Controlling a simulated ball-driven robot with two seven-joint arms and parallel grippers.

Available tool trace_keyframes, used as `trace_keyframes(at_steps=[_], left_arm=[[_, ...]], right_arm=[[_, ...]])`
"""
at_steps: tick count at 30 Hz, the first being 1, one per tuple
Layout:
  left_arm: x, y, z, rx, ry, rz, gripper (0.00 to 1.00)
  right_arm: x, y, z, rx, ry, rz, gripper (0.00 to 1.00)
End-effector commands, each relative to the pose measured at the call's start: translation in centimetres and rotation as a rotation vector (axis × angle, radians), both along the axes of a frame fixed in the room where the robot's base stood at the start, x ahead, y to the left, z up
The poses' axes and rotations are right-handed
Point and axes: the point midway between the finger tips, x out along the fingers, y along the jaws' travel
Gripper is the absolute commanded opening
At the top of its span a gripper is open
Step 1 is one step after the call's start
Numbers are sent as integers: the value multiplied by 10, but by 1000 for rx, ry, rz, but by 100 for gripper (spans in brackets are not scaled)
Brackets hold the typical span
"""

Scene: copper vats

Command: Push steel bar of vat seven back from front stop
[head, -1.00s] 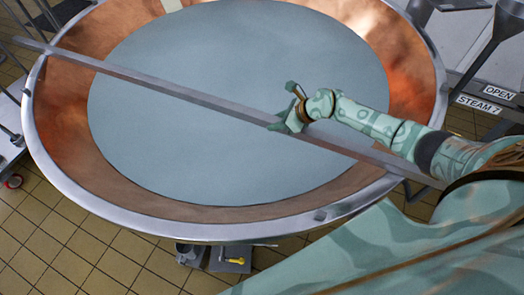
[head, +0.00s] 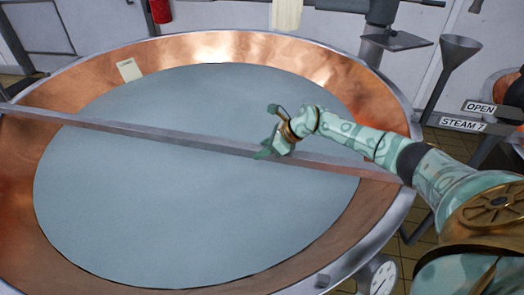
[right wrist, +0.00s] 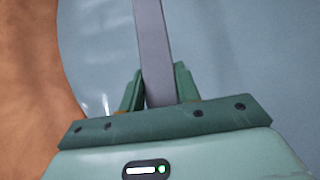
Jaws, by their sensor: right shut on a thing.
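The steel bar (head: 150,131) lies across the copper vat (head: 215,52), from the left rim to the right rim. The vat is filled with a flat grey-blue liquid (head: 170,200). My right gripper (head: 268,148) is at the bar, right of its middle, above the liquid. In the right wrist view, the bar (right wrist: 152,45) runs between the two fingers of the gripper (right wrist: 158,88), which is shut on it. My left gripper is not in view.
Signs reading OPEN (head: 479,107) and STEAM 7 (head: 463,125) stand at the right, beside a grey funnel (head: 460,48). A round dial (head: 382,278) is at the vat's near right. A pale tag (head: 129,70) is on the inner far-left wall.

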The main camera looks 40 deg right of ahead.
Motion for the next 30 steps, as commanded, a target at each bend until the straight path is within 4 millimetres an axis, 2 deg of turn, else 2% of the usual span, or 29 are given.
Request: trace_keyframes(at_steps=[1, 3, 14, 17, 24, 30], left_arm=[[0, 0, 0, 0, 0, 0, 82], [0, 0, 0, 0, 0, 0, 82], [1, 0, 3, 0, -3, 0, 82], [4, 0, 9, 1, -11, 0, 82], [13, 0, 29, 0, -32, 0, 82], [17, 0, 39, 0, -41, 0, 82]], right_arm=[[0, -1, -1, -4, 1, -2, 41], [0, -1, -1, -3, 1, -1, 55], [-4, -3, 6, -1, -1, 0, 55], [-13, -11, 19, -3, -1, -1, 55], [-49, -39, 66, -6, -1, 0, 55], [-76, -60, 97, -5, 0, -1, 55]])
